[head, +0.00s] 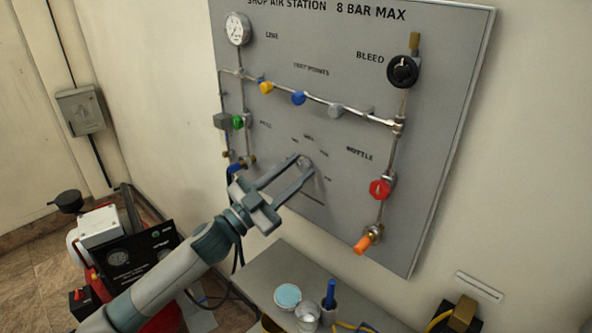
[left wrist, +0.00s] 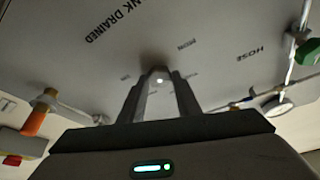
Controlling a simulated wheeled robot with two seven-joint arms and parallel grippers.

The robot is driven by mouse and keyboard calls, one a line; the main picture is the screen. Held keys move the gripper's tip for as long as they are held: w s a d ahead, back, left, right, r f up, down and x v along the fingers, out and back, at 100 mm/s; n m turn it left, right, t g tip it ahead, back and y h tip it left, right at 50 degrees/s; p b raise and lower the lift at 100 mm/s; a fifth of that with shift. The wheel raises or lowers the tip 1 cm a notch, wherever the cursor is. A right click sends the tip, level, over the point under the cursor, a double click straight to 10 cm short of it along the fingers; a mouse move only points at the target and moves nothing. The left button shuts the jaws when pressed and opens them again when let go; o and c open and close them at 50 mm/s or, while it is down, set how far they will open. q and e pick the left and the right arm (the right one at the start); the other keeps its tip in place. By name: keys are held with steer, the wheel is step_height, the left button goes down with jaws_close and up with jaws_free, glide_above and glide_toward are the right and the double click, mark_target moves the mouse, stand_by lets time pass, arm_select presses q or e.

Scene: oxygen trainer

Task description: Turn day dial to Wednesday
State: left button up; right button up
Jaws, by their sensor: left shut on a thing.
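The day dial (head: 306,163) is a small grey knob on the lower middle of the grey panel, with small day labels around it. My left gripper (head: 302,166) reaches it from the lower left, and its two fingers are shut on the dial, one on each side. In the left wrist view the dial (left wrist: 159,76) shows between the fingertips, with a bright spot on it. The day labels are too small and blurred to read, so I cannot tell which day the dial points to. My right gripper is in neither view.
The panel (head: 440,150) carries a gauge (head: 238,29), a black bleed knob (head: 403,71), a red knob (head: 380,188), an orange-tipped valve (head: 367,240) and thin pipes. Below stands a grey bench (head: 262,278) with a blue-topped jar (head: 287,296) and a cup holding a blue marker (head: 330,292).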

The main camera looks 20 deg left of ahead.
arm_select(q)
steer(key=m+g, duration=0.1)
steer(key=m, duration=0.1)
steer(key=m+g+h+p, duration=0.1)
steer(key=m, duration=0.1)
steer(key=m+p, duration=0.1)
steer(key=m, duration=0.1)
steer(key=shift+a+r+g+h, duration=0.15)
steer(key=shift+r+g+h, duration=0.15)
steer(key=shift+g, duration=0.1)
steer(key=m+g+p, duration=0.2)
steer(key=m+p, duration=0.1)
steer(key=m, duration=0.2)
steer(key=shift+m+g+p, duration=0.3)
steer(key=shift+m+p, duration=0.05)
steer(key=shift+m, duration=0.35)
steer(key=shift+f, duration=0.1)
steer(key=o, duration=1.1)
steer(key=shift+c, duration=0.2)
steer(key=shift+a, duration=0.1)
